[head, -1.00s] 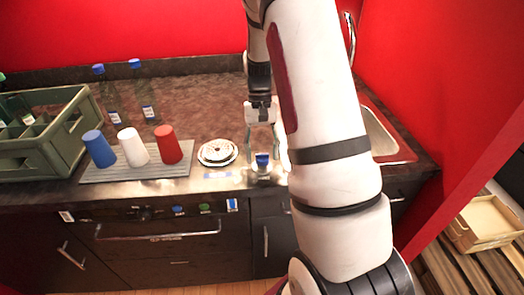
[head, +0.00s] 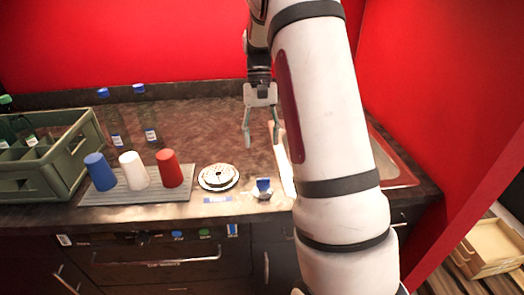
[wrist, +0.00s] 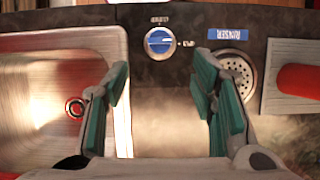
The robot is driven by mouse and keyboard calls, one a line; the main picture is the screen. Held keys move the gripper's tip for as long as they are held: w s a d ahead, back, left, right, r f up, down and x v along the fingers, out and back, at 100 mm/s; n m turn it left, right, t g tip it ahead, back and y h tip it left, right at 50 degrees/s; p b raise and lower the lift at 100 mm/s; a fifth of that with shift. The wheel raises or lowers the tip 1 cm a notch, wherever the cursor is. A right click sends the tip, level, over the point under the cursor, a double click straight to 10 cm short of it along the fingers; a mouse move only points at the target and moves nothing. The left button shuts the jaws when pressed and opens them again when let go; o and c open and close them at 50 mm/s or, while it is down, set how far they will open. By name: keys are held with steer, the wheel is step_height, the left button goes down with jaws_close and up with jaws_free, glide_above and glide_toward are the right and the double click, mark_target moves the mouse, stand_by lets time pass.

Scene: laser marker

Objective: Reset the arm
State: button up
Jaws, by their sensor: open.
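My gripper (head: 262,140) hangs over the counter, in front of the sink side, fingers pointing down. In the wrist view its two teal-padded fingers (wrist: 162,88) are spread apart with nothing between them. A blue dial knob (head: 263,186) on the counter's front part stands below and nearer the front edge than the gripper; in the wrist view the knob (wrist: 159,41) lies beyond the fingertips, apart from them. My arm hides part of the counter and sink in the head view.
A round rinser (head: 218,177) with a blue label (head: 217,199) sits left of the knob. A ribbed mat (head: 140,196) holds blue, white and red cups. A green crate (head: 60,165) and two bottles stand farther left. The sink (wrist: 60,85) lies on the other side.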

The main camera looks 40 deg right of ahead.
steer(key=shift+w+d+r, duration=0.1)
steer(key=shift+r, duration=0.25)
stand_by(0.3)
steer(key=s+a+r+n+t+h, duration=0.1)
steer(key=s+a+r+n+t, duration=0.1)
steer(key=s+a+r, duration=0.3)
steer(key=s+a+r+n+t+h, duration=0.1)
steer(key=s+a+r+t, duration=0.15)
steer(key=a+r, duration=0.45)
steer(key=s+a+f+n+t, duration=0.1)
steer(key=s+a+n+t, duration=0.3)
steer(key=s+a, duration=0.5)
steer(key=s, duration=0.3)
steer(key=shift+s+f+h, duration=0.3)
steer(key=shift+s+h, duration=0.1)
steer(key=shift+c, duration=0.3)
